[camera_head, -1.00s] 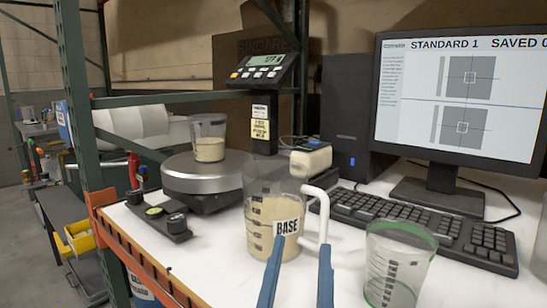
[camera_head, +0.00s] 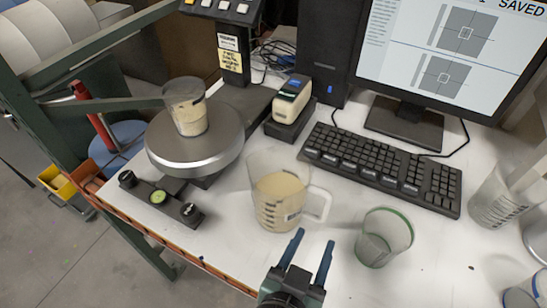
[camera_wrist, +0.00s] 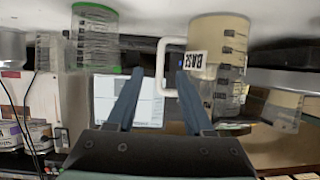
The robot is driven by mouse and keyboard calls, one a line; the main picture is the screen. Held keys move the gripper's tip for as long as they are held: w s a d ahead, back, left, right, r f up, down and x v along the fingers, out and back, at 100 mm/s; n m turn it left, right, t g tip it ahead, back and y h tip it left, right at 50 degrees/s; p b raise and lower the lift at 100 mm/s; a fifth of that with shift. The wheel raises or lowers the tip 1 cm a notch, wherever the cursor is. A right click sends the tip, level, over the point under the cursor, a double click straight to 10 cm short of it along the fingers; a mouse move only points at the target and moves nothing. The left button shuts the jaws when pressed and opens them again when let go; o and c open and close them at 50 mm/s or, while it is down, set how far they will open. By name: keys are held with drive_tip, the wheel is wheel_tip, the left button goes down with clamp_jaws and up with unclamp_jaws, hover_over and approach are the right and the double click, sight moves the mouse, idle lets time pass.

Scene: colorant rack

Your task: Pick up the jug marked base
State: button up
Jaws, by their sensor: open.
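The jug marked base (camera_head: 277,193) stands upright on the white bench in the head view, part full of cream liquid, its white handle on the right. In the wrist view the jug (camera_wrist: 219,50) appears upside down, with its BASE label and white handle facing my gripper. My gripper (camera_head: 312,246) is open and empty in front of the jug's handle, apart from it. In the wrist view the two blue fingers (camera_wrist: 158,85) are spread, with the handle beyond and between them.
A green-rimmed cup (camera_head: 384,238) stands right of the jug. A scale (camera_head: 194,150) bearing a smaller cup (camera_head: 187,108) is behind left. A keyboard (camera_head: 381,169), a small device (camera_head: 291,103) and a monitor (camera_head: 432,62) are behind. More clear containers (camera_head: 497,200) stand at right.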

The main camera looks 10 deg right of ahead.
sight(324, 214)
drive_tip(key=p+x, duration=0.1)
drive_tip(key=x, duration=0.6)
drive_tip(key=shift+d, duration=0.25)
drive_tip(key=p+x, duration=0.1)
drive_tip(key=x, duration=0.3)
drive_tip(key=shift+w+a+r+p, duration=0.1)
drive_tip(key=shift+w+a+p, duration=0.05)
drive_tip(key=shift+w+p, duration=0.25)
drive_tip(key=shift+w+d+f, duration=0.25)
drive_tip(key=shift+w+d, duration=0.05)
clamp_jaws()
idle(0.6)
drive_tip(key=shift+r, duration=0.15)
